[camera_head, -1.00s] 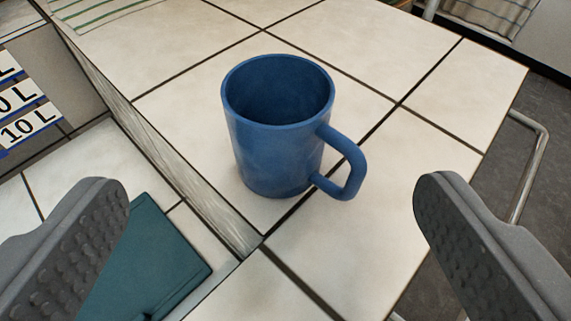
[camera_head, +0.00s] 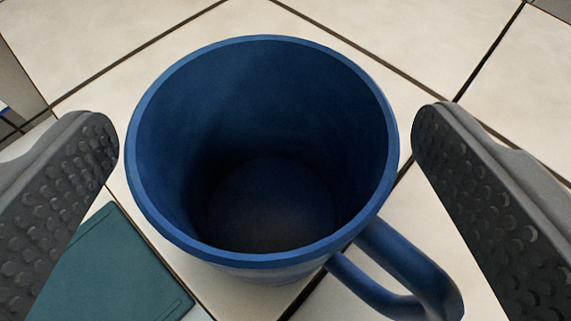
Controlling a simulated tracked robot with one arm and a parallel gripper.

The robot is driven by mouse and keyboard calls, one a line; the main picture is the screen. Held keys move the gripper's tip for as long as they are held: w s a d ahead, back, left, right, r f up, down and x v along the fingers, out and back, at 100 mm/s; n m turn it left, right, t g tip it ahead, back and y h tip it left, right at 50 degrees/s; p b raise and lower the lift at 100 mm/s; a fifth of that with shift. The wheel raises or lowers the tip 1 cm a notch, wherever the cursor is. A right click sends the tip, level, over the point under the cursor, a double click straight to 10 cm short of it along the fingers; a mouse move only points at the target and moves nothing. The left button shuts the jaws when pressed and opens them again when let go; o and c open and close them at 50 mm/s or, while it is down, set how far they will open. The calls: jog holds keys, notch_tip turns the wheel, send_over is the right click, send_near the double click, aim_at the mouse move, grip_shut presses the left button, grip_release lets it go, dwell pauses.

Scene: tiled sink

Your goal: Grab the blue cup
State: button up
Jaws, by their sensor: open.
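The blue cup (camera_head: 270,258) stands upright on the white tiled surface (camera_head: 330,12) and fills the middle of the view. I look down into its empty inside. Its handle (camera_head: 405,270) points to the lower right. My gripper (camera_head: 267,135) is open, with one grey studded finger on each side of the cup. The left finger is very close to the rim, and the right finger has a small gap to it. I cannot tell whether the left finger touches. The handle lies near the right finger. The cup's base is mostly hidden.
A teal flat object (camera_head: 120,275) lies at the lower left, partly behind the left finger. The tiles beyond the cup are clear. A darker edge shows at the top right corner.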

jog(key=shift+w+f, duration=0.3)
jog(key=shift+w, duration=0.2)
jog(key=c, duration=1.3)
jog(key=shift+r, duration=0.2)
jog(key=shift+c, duration=0.2)
